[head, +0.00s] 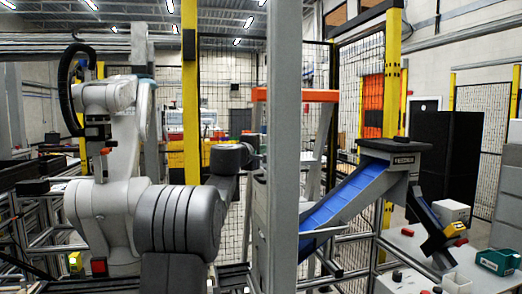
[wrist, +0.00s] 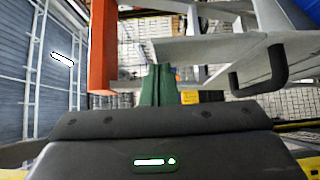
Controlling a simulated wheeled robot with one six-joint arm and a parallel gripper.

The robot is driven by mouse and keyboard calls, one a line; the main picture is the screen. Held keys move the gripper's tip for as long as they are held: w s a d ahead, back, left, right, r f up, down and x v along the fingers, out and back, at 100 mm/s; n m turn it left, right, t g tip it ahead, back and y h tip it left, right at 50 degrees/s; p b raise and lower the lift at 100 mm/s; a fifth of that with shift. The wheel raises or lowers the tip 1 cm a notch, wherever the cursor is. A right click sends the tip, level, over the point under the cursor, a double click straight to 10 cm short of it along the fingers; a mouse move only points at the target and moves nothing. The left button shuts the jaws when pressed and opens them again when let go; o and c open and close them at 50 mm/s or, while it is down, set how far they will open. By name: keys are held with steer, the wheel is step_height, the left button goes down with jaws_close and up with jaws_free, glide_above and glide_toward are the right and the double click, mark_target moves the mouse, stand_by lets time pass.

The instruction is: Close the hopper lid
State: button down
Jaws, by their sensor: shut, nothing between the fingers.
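The hopper unit (head: 385,168) stands right of centre in the head view, a grey body above a sloping blue chute (head: 345,195). A dark flat plate (head: 395,145) lies across its top; I cannot tell for sure whether this is the lid. In the wrist view a black bar handle (wrist: 283,62) is at upper right, beside a pale grey panel (wrist: 205,47). My gripper (wrist: 158,70) shows in the wrist view as two green fingers shut together, empty and apart from the handle. In the head view the gripper is not visible, with a grey post near the arm's end.
A grey upright post (head: 285,150) stands between my arm and the hopper. An orange-topped frame (head: 300,95) is behind it; an orange bar (wrist: 102,45) shows in the wrist view. A white robot arm (head: 110,190) is at left. A table (head: 400,285) with bins is at right.

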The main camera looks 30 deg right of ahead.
steer(key=s+d, duration=0.2)
steer(key=d, duration=0.5)
steer(key=shift+d, duration=0.35)
steer(key=shift+f, duration=0.15)
